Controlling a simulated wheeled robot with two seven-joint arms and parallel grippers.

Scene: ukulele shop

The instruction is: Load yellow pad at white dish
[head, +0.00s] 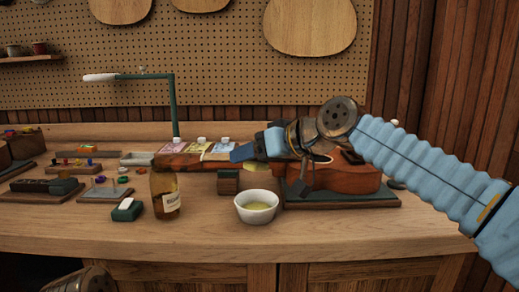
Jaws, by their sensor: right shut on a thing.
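The white dish (256,215) stands near the front middle of the bench, with something pale yellow-green inside. My right gripper (254,160) reaches in from the right, above and behind the dish. It is shut on the yellow pad (257,167), a small pale-yellow piece showing just below the fingers. The pad is apart from the dish, and the gripper hides part of it. My left gripper is not in view; only a round part of mine shows at the bottom left.
An amber bottle (165,194) stands left of the dish. A small green holder (127,211) is further left. The front right bench is clear.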

